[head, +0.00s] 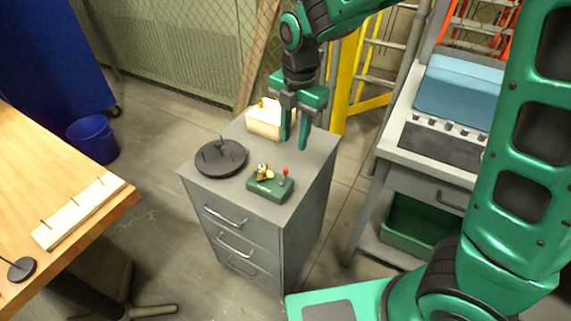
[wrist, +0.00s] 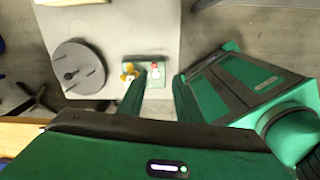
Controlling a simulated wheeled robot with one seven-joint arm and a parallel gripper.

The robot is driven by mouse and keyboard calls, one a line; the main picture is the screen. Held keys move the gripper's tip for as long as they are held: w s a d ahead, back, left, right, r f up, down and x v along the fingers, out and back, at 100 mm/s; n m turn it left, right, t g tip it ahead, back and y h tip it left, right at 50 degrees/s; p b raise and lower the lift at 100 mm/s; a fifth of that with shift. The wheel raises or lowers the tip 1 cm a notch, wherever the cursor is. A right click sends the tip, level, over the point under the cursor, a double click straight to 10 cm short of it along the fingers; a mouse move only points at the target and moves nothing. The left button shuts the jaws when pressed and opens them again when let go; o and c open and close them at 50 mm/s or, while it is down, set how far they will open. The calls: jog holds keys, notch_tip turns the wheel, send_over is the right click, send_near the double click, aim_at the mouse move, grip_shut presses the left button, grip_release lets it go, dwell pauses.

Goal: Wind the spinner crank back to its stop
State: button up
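A small green box (head: 268,188) stands on the grey drawer cabinet near its front right corner. It carries a yellow spinner (head: 262,173) on its left and a red-tipped crank (head: 285,173) on its right. In the wrist view the spinner (wrist: 129,73) and the red knob of the crank (wrist: 154,68) lie just beyond the fingertips. My gripper (head: 296,142) points down above the cabinet top, behind and a little right of the box. Its two fingers are apart with nothing between them. The crank's exact angle is too small to tell.
A dark round disc with upright pegs (head: 221,158) lies left of the box on the cabinet (head: 200,183). A cream box (head: 266,122) stands at the back, close to my gripper. A wooden table (head: 100,218) is at left, a grey workbench (head: 396,140) at right.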

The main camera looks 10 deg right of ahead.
aim_at(286, 169)
jog(key=shift+n, duration=0.7)
jog(key=f, duration=0.3)
jog(key=a+f, duration=0.1)
jog(key=f, duration=0.3)
jog(key=a+f, duration=0.1)
jog(key=f, duration=0.3)
jog(key=shift+w+f, duration=0.1)
jog(key=shift+w, duration=0.15)
grip_shut()
